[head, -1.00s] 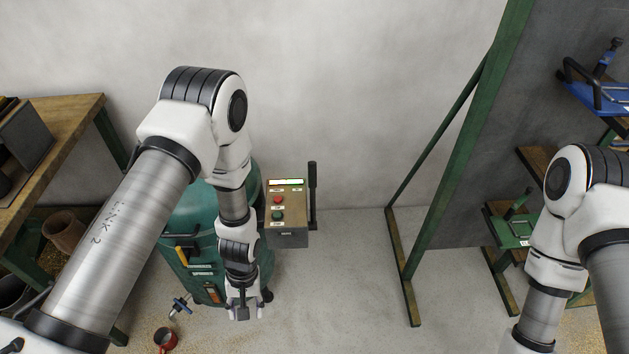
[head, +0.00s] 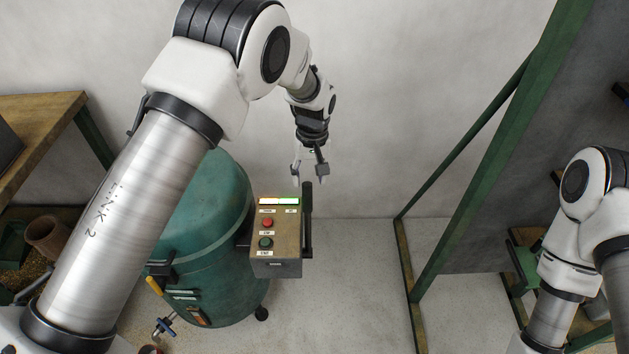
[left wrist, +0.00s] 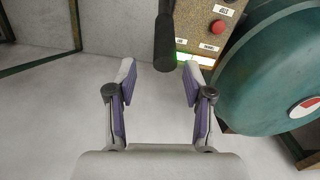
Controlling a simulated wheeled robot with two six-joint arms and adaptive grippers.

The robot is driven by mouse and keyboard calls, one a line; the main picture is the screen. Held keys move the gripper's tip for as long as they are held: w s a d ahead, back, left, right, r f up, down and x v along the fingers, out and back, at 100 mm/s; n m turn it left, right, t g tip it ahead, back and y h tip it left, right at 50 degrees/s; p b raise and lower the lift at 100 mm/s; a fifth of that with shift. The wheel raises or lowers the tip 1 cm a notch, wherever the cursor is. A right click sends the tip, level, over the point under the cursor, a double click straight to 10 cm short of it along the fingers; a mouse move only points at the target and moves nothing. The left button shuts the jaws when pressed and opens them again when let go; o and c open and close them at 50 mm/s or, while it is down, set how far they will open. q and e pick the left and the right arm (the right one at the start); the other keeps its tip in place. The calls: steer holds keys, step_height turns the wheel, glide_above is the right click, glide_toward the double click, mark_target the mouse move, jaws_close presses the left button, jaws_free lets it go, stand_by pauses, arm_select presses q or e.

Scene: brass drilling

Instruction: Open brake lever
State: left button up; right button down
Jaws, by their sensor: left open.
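The brake lever (head: 307,205) is a dark upright handle on the right side of the control box (head: 276,258), which is mounted on a green machine (head: 205,215). My left gripper (head: 309,182) is open and empty, pointing down near the top end of the lever. In the left wrist view the dark lever grip (left wrist: 164,40) lies ahead, its end between the lines of the two open fingers (left wrist: 160,78); I cannot tell whether it touches. My right gripper is outside the views; only its arm shows at the right.
The box has a red button (head: 267,222), a green button (head: 265,243) and a lit display strip (head: 280,201). A wooden bench (head: 40,120) stands at the left. A green-framed dark panel (head: 500,160) stands at the right, with clear floor between.

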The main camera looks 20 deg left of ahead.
mark_target(307, 198)
arm_select(q)
steer(key=shift+s, duration=0.25)
steer(key=shift+s+f+p, duration=0.35)
steer(key=shift+s+f, duration=0.4)
steer(key=shift+f, duration=0.25)
steer(key=f, duration=0.5)
steer(key=shift+w+a+p, duration=0.2)
steer(key=shift+w+p, duration=0.1)
steer(key=shift+w, duration=0.1)
steer(key=shift+s, duration=0.2)
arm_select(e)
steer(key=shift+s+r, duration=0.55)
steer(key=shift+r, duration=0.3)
arm_select(q)
jaws_close()
